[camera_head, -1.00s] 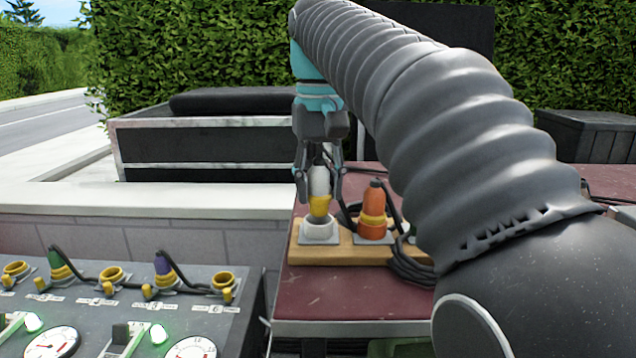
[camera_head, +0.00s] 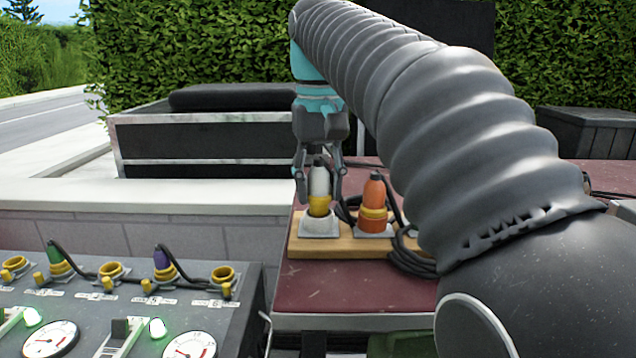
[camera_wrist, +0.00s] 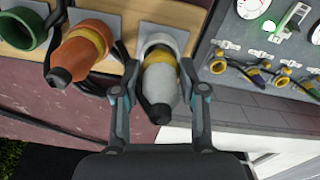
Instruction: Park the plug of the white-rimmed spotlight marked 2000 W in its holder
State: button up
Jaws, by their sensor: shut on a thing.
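The white plug (camera_head: 319,182) with a yellow ring stands upright with its lower end in the white-rimmed holder (camera_head: 319,225) on the wooden board. My gripper (camera_head: 318,194) is above the holder with a finger on each side of the plug's white body, shut on it. In the wrist view the plug (camera_wrist: 161,85) lies between the two fingers, and the holder's rim (camera_wrist: 163,39) shows around its end. How deep the plug sits is hard to tell. The spotlight and its 2000 W mark are not in view.
An orange plug (camera_head: 373,192) stands in the neighbouring holder, close to my gripper. Black cables lie behind and to the right. A green-rimmed holder (camera_wrist: 22,28) shows in the wrist view. A control panel (camera_head: 120,310) with sockets, green and purple plugs and gauges is at lower left.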

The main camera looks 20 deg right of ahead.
jog(key=shift+f+b, duration=0.55)
jog(key=shift+f, duration=0.45)
jog(key=o, duration=1.3)
jog(key=shift+o, duration=0.2)
jog(key=shift+o, duration=1.4)
jog(key=shift+r+p, duration=1.05)
jog(key=shift+r, duration=1.45)
